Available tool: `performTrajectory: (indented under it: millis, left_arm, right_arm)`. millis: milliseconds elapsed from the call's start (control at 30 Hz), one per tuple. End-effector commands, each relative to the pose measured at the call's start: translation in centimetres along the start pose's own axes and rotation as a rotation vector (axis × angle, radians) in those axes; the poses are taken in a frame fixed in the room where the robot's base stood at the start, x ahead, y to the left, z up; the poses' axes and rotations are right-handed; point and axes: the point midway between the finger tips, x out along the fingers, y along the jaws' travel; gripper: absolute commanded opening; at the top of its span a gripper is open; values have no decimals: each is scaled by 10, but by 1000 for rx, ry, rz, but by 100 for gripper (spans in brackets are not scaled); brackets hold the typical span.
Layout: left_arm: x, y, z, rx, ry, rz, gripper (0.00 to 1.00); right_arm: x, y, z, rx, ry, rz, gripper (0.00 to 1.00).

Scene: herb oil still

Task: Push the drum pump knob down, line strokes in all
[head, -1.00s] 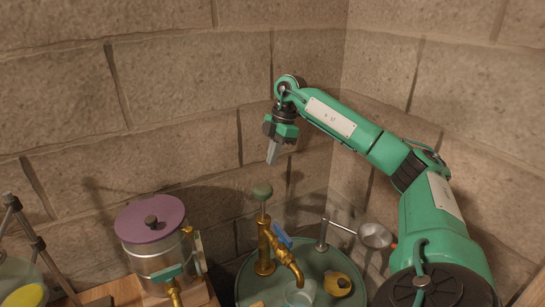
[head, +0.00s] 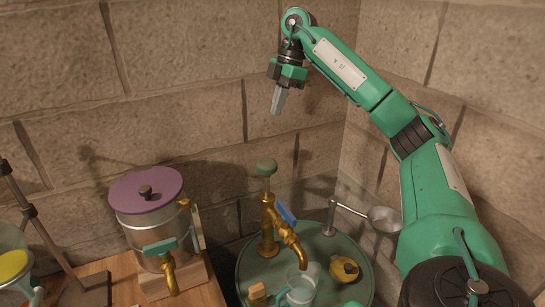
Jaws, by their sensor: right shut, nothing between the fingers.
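The drum pump is a brass body (head: 268,217) with a spout, standing on a round green drum top (head: 345,252). My left gripper is not in view.
A clear cup (head: 301,290) stands under the spout. A yellow object (head: 344,269), a small wooden block (head: 257,292) and a post with a metal pan (head: 384,219) are nearby. A metal pot with a purple lid (head: 146,190) stands left. Stone walls close in behind.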

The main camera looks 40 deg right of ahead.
Motion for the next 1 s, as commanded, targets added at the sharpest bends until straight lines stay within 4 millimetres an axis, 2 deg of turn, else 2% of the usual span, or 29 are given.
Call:
performTrajectory:
  millis: [267, 633, 767, 1000]
  left_arm:
    - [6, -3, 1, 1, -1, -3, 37]
    - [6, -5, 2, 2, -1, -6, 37]
    - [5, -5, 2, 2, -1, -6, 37]
    - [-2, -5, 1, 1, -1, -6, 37]
  right_arm:
    - [-7, -2, -4, 0, -3, 1, 0]
    - [-2, -2, -4, 0, -4, 0, 0]
    - [13, -2, -4, 0, -5, -2, 0]
    - [62, -3, -4, 0, -6, -3, 0]
